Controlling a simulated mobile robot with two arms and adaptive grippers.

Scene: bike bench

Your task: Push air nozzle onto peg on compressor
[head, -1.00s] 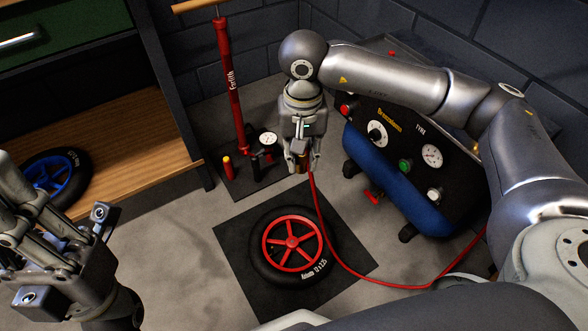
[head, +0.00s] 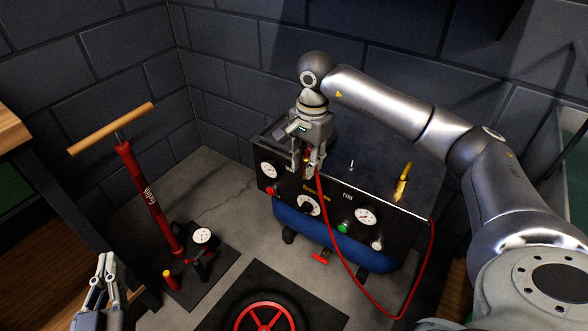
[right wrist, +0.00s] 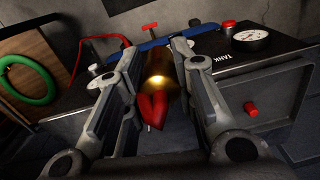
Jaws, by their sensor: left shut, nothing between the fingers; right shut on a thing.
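The black and blue compressor (head: 335,228) stands against the back wall. A short silver peg (head: 352,164) stands upright on its top. My right gripper (head: 308,174) is shut on the air nozzle, left of the peg and apart from it, near the compressor's front top edge in the head view. In the head view the fingers mostly hide the nozzle, and the hose (head: 345,270) hangs down in front. My left gripper (head: 108,262) is shut and empty, low at the left.
A red floor pump (head: 145,195) stands at the left. A wheel with red spokes (head: 265,318) lies on a mat. The floor between pump and compressor is clear.

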